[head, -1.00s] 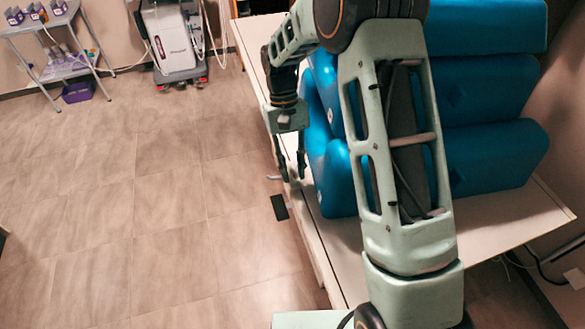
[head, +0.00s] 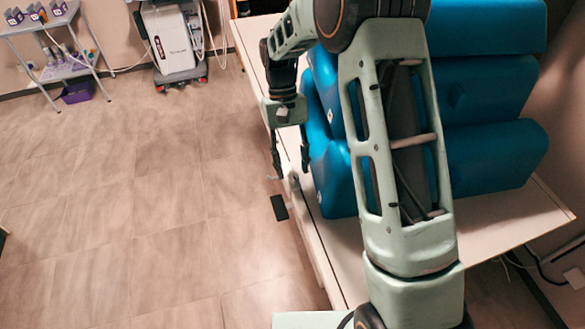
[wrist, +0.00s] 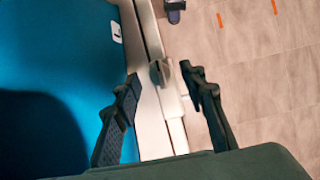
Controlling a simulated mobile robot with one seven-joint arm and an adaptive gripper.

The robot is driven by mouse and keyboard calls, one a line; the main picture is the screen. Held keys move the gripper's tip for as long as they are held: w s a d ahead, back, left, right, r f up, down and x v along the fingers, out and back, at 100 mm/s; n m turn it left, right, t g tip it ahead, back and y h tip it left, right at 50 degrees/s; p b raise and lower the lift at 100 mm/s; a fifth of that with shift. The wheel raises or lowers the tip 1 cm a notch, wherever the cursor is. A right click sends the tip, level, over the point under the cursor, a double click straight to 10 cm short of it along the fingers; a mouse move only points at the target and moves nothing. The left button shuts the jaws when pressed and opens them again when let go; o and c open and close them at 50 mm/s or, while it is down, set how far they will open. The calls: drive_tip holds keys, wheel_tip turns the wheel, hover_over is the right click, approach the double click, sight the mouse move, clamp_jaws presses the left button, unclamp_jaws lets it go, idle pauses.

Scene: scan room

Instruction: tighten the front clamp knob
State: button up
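The front clamp knob (wrist: 160,73) is a small grey piece on the pale rail along the table's edge in the wrist view. It also shows small and pale at the table's side in the head view (head: 294,182). My gripper (wrist: 160,76) is open, with one dark finger on each side of the knob in the picture. The right fingertip looks closer to it, but contact cannot be told. In the head view my gripper (head: 292,173) points down at the table's long left edge, with no object held.
Blue cushions (head: 490,95) lie on the pale table (head: 500,225), close beside my gripper. A dark flat piece (head: 279,207) is by the table's side. A white wheeled machine (head: 170,45) and a shelf cart (head: 60,70) stand at the back. The tiled floor at left is clear.

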drive_tip(key=v, duration=1)
drive_tip(key=shift+r, duration=0.25)
